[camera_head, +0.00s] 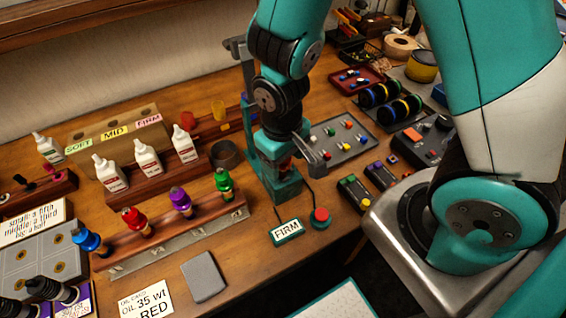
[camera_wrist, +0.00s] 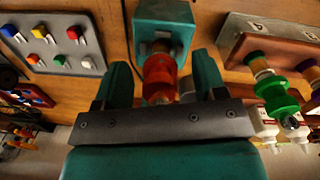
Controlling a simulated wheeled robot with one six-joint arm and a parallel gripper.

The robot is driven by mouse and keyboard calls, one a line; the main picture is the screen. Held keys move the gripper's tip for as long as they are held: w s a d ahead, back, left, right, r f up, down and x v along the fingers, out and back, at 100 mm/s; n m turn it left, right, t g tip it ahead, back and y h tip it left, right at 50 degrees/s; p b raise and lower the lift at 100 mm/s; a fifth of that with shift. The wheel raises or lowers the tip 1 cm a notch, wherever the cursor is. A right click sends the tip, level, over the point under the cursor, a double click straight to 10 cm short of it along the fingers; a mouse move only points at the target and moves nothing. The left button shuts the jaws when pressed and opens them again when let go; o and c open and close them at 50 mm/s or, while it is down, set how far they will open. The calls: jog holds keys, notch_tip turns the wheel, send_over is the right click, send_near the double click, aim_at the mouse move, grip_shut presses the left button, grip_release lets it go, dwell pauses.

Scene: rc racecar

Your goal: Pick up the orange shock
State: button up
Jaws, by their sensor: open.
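The orange shock (camera_wrist: 160,78) stands on a teal stand (camera_wrist: 163,28) in the wrist view. Its body is orange-red, with a paler part toward the stand. My gripper (camera_wrist: 163,72) is open, with one teal finger on each side of the shock and a visible gap to each. In the head view my gripper (camera_head: 290,152) is low over the teal stand (camera_head: 282,190). It hides most of the shock there; only a small reddish patch shows.
A red button (camera_head: 320,218) and a FIRM sign (camera_head: 287,231) sit before the stand. A wooden rack (camera_head: 175,235) with blue, red, purple and green shocks is to the left. A grey tray (camera_head: 343,139) of coloured pieces and small boxes are to the right.

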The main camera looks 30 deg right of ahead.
jog(key=shift+f, duration=0.1)
jog(key=c, duration=1)
jog(key=shift+c, duration=0.2)
